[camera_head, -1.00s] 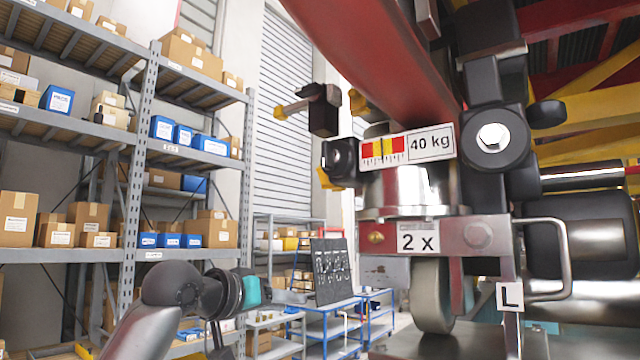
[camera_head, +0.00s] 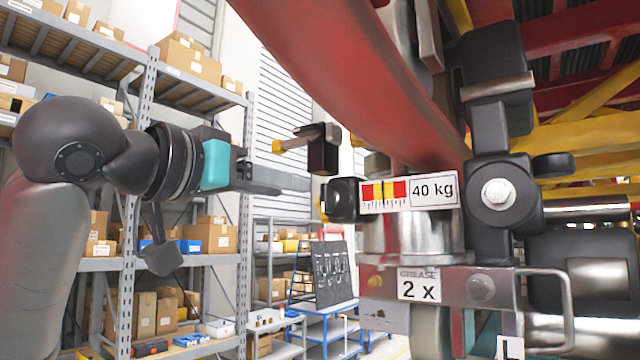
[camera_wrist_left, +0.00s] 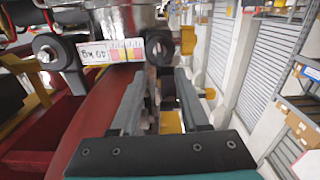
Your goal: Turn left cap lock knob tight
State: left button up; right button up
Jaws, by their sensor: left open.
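A black round knob (camera_head: 342,199) sits at the left end of the 40 kg label plate, on the coaster wheel assembly; I take it as the left cap lock knob. My right gripper is out of view.
A black block with a yellow-ended rod (camera_head: 322,152) sits just above the fingertips. A red beam (camera_head: 350,80) slopes overhead. The 40 kg label (camera_head: 409,192) and a bolted black hub (camera_head: 497,194) lie to the right. Shelves with boxes (camera_head: 180,70) stand behind.

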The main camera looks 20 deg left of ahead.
aim_at(323, 194)
pick_arm(q)
jog(key=p+x, duration=0.2)
jog(key=x, duration=0.6)
jog(key=shift+w+d+p, duration=0.15)
jog(key=shift+w+p, duration=0.2)
jog(key=shift+w, duration=0.05)
grip_shut()
